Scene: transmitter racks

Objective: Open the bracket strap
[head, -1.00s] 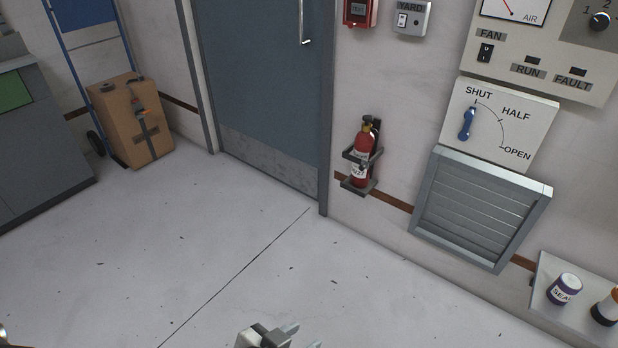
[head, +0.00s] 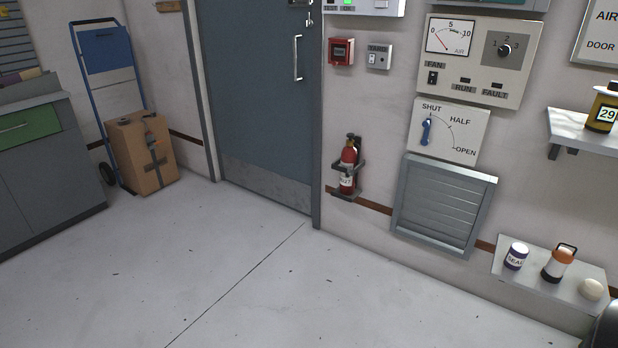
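The red fire extinguisher (head: 348,168) stands upright in a dark wall bracket (head: 345,193) to the right of the door. A band of the bracket (head: 361,167) runs around its body; the view is too small to tell how the strap is fastened. Neither of my grippers shows in the head view now.
A grey-blue door (head: 255,90) is left of the bracket. A louvred vent (head: 443,205) and a low shelf (head: 510,278) with a jar, a lantern and a white round thing are to its right. A boxed hand truck (head: 141,152) stands far left. The floor (head: 270,290) is clear.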

